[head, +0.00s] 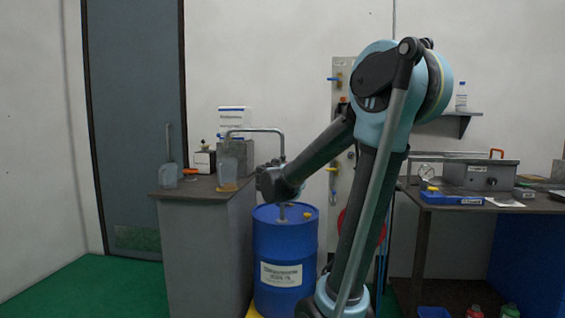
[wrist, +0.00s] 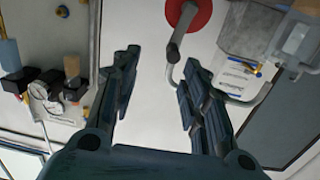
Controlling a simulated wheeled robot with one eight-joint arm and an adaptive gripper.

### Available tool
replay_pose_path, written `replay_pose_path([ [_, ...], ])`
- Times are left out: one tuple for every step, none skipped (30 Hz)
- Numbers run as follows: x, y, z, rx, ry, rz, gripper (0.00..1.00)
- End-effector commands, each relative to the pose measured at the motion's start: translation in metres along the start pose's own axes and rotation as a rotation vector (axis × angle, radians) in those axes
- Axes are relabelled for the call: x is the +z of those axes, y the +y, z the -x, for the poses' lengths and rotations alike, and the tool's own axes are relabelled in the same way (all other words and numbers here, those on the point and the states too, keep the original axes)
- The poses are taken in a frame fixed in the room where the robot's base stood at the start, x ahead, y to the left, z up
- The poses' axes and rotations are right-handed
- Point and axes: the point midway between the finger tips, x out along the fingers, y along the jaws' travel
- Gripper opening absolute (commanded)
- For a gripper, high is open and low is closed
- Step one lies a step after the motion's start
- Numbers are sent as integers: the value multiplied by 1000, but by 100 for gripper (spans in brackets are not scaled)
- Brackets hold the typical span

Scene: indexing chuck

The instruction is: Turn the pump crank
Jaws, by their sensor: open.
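A blue drum (head: 285,250) stands on the floor left of my arm in the head view. A bent metal pipe (head: 255,130) rises above it and arches left over a cabinet. My arm's end covers most of the pump there, so the crank cannot be made out in that view. In the wrist view a red round part (wrist: 205,14) with a grey bent rod (wrist: 178,35) is at the top, beyond the fingertips; I cannot tell for sure whether the rod is the crank. My gripper (wrist: 160,62) is open, with nothing between its fingers.
A grey cabinet (head: 205,245) with a jug (head: 168,175), a beaker and boxes stands beside the drum. A workbench (head: 480,203) with a gauge and a metal box is at the right. A valve panel (head: 343,120) is on the wall behind. Green floor is clear at left.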

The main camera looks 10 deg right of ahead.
Motion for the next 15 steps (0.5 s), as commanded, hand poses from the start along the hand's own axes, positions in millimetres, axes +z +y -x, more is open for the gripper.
replay_pose_path([
  [-4, -10, -3, -21, 18, -5, 41],
  [-5, -14, -4, -29, 26, -10, 41],
  [-7, -19, -5, -38, 35, -12, 41],
  [-8, -21, -6, -43, 39, -15, 41],
  [-9, -23, -6, -47, 41, -16, 41],
  [-9, -24, -8, -50, 44, -17, 41],
  [-10, -25, -9, -50, 45, -17, 41],
  [-10, -25, -11, -50, 45, -17, 41],
  [-10, -24, -14, -49, 45, -17, 41],
  [-10, -24, -16, -49, 44, -17, 41],
  [-10, -25, -20, -48, 44, -17, 41],
  [-10, -25, -25, -48, 44, -17, 41],
  [-10, -25, -28, -47, 44, -17, 41],
  [-10, -25, -33, -47, 44, -17, 41],
  [-11, -25, -39, -47, 44, -17, 41],
])
